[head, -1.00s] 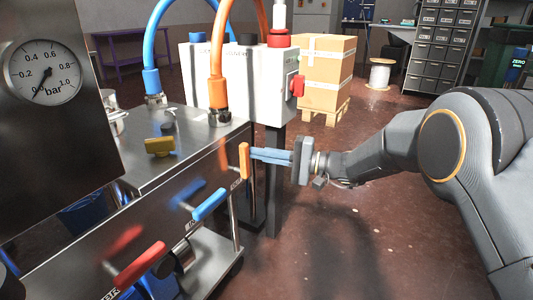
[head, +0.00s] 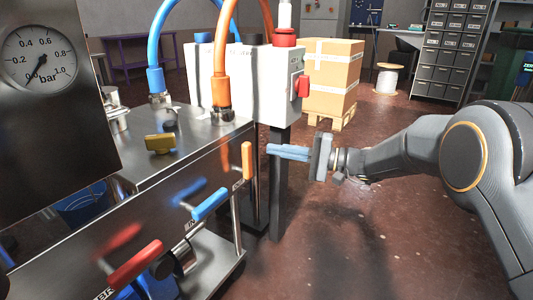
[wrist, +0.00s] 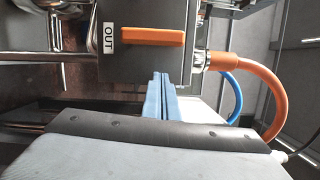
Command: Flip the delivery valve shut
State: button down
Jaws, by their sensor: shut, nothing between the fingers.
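The orange lever handle (head: 247,160) is on the front of the steel cabinet and stands upright in the head view. In the wrist view the orange handle (wrist: 143,37) lies across the picture, beside a label (wrist: 109,38) reading OUT. My gripper (head: 270,150) has blue fingers pressed together, with nothing between them. They point at the handle from the right, with a small gap. In the wrist view the fingertips (wrist: 160,76) are below the handle's right part. The handle's pivot is hidden.
A blue lever (head: 210,204) and a red lever (head: 136,264) are lower left on the same panel. Orange (head: 219,80) and blue hoses rise behind. Floor at right is open.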

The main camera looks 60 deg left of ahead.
jog(key=p+v, duration=0.1)
jog(key=v, duration=0.6)
jog(key=shift+w+d, duration=0.25)
jog(key=shift+w, duration=0.1)
jog(key=shift+r, duration=0.2)
jog(key=s+d+m+t+h, duration=0.1)
jog(key=s+d+t+h, duration=0.25)
jog(key=d, duration=1.45)
jog(key=s+d+f+t+h, duration=0.15)
jog(key=d+t+h, duration=0.3)
jog(key=d, duration=1.35)
jog(key=s+d+m+t+h, duration=0.1)
jog(key=s+d+t+h, duration=0.3)
jog(key=d, duration=1.3)
jog(key=d+r+m+p, duration=0.3)
jog(key=d+r+p, duration=0.7)
jog(key=r+p, duration=0.3)
jog(key=d+r+m+p, duration=0.3)
jog(key=d+r+p, duration=0.8)
jog(key=p, duration=0.8)
notch_tip(320, 180, up, 2)
jog(key=shift+d+r+t+h, duration=0.2)
jog(key=shift+t+h, duration=0.2)
